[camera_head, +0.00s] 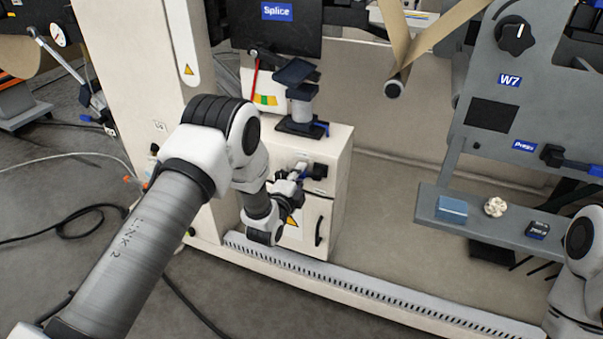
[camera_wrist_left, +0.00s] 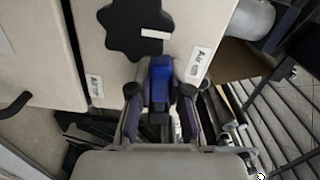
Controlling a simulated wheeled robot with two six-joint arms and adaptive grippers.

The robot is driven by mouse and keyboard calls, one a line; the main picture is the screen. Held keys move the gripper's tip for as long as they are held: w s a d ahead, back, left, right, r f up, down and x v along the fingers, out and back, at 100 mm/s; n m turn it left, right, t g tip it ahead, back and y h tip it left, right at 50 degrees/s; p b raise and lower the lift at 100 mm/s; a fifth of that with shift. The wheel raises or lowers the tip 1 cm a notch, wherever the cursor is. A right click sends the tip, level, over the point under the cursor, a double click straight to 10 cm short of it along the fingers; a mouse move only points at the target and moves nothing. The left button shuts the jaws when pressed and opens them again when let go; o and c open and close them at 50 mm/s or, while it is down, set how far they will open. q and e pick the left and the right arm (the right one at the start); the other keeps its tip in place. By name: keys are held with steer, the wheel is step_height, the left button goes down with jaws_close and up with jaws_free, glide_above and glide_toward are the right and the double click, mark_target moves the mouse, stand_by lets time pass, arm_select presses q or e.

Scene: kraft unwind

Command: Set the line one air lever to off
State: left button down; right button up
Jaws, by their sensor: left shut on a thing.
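The blue air lever (camera_wrist_left: 160,80) sits below a black star-shaped knob in the left wrist view, upright in that picture, between two white labels. The right label (camera_wrist_left: 198,64) begins with "Air"; its second word is hard to read. My left gripper (camera_wrist_left: 160,105) has a finger on each side of the lever and is shut on it. In the head view my left gripper (camera_head: 290,184) is at the front of the cream cabinet (camera_head: 336,178); the wrist and fingers hide most of the lever there. My right gripper is out of view.
A small dark-topped stand (camera_head: 300,105) rises from the cabinet top. The Splice panel (camera_head: 277,32) is above. At right, a grey shelf (camera_head: 470,228) holds a blue block (camera_head: 452,209), a pale round cluster (camera_head: 495,207) and a dark box (camera_head: 537,230). A cable (camera_head: 90,212) lies on the floor.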

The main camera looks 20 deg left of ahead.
arm_select(q)
steer(key=shift+r+m, duration=0.25)
steer(key=shift+m, duration=0.55)
steer(key=shift+p, duration=0.3)
steer(key=c, duration=1.1)
jaws_free()
steer(key=s, duration=1.2)
steer(key=shift+a, duration=0.2)
